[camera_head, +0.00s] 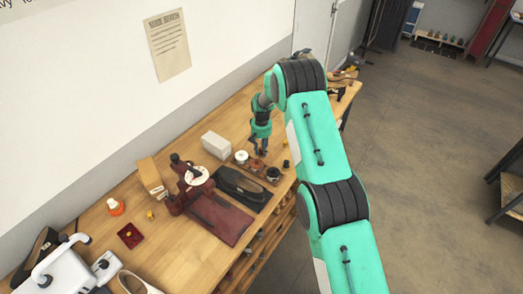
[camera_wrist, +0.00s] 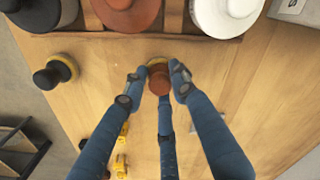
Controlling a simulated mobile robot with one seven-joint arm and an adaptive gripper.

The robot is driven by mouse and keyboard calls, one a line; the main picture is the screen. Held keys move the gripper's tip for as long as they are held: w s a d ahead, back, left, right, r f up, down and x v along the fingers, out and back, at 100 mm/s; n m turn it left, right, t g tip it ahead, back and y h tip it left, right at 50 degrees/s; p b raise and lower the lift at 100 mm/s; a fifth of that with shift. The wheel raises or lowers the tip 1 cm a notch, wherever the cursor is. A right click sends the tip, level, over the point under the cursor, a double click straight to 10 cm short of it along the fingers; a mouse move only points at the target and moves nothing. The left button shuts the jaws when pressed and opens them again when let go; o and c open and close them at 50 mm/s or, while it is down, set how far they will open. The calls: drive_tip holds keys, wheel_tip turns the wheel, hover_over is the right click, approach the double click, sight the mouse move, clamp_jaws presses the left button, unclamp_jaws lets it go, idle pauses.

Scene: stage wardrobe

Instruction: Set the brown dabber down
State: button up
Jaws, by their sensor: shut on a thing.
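The brown dabber (camera_wrist: 159,83), with a brown knob and a pale yellowish part at its far side, is between the fingertips of my gripper (camera_wrist: 160,76) in the wrist view. The gripper is shut on it. The bare wooden bench top (camera_wrist: 110,55) lies beneath; I cannot tell whether the dabber touches it. In the head view my gripper (camera_head: 259,151) points down over the bench, just behind the row of tins, and the dabber is too small there to make out clearly.
A wooden holder with a black tin (camera_head: 273,174), a brown tin (camera_head: 256,164) and a white tin (camera_head: 241,156) stands close by. A black dabber (camera_wrist: 55,72) with a yellow base stands near the bench edge. A white box (camera_head: 216,145) is left of my gripper.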

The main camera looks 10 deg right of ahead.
sight(262, 149)
drive_tip(key=shift+f, duration=0.15)
drive_tip(key=o, duration=0.9)
drive_tip(key=shift+o, duration=0.2)
drive_tip(key=shift+r, duration=0.2)
wheel_tip(262, 149, up, 12)
drive_tip(key=shift+b, duration=0.3)
idle(0.3)
